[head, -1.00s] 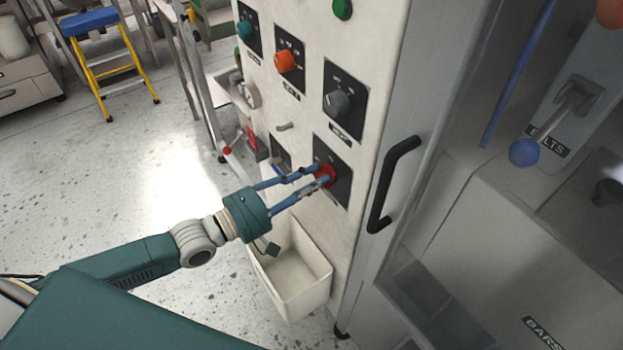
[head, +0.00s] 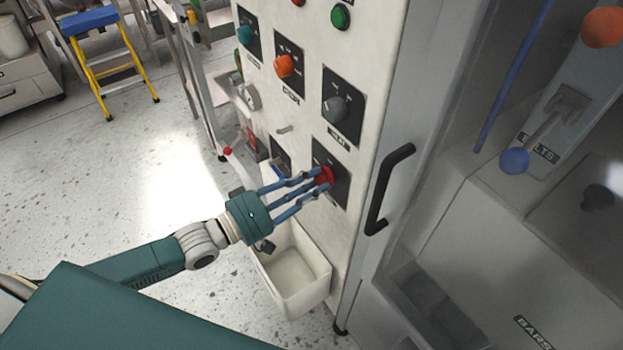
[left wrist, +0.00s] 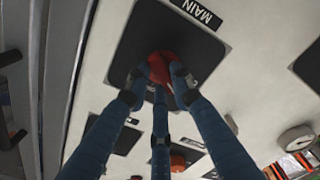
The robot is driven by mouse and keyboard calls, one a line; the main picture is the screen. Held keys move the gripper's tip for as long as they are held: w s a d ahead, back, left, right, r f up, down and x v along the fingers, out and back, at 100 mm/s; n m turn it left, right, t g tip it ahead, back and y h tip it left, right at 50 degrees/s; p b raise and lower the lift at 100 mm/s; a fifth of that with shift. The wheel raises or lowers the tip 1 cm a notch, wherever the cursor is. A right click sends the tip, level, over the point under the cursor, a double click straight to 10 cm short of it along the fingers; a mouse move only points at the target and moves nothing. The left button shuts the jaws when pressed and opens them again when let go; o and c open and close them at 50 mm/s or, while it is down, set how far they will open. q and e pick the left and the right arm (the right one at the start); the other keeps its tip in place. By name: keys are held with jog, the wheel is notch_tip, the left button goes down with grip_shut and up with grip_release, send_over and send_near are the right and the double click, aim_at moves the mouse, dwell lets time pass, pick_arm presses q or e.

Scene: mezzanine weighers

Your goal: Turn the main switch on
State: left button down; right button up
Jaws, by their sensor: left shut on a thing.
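The main switch is a red knob (head: 325,176) on a black plate, low on the white panel. In the left wrist view the red knob (left wrist: 161,67) sits below a black label reading MAIN (left wrist: 197,12). My left gripper (head: 318,180) has its blue fingers closed around the red knob. In the left wrist view its fingertips (left wrist: 160,80) touch the knob from several sides and hide part of it. The knob's pointer and the plate's markings cannot be read. My right gripper is not in view.
Grey (head: 337,109), orange (head: 284,65) and teal (head: 245,35) knobs sit higher on the panel (head: 365,60). A cream bin (head: 297,285) hangs below my left gripper. A black door handle (head: 390,190) is just right of the panel. A yellow stepladder (head: 108,65) stands far left.

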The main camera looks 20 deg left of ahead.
pick_arm(q)
jog(key=m+p, duration=0.1)
jog(key=m, duration=0.5)
jog(key=shift+p, duration=0.35)
jog(key=m, duration=0.3)
jog(key=shift+f, duration=0.15)
jog(key=shift+f+m+p, duration=0.1)
jog(key=shift+m+p, duration=0.3)
jog(key=shift+m, duration=1)
jog(key=c, duration=1.5)
grip_release()
jog(key=shift+s, duration=0.15)
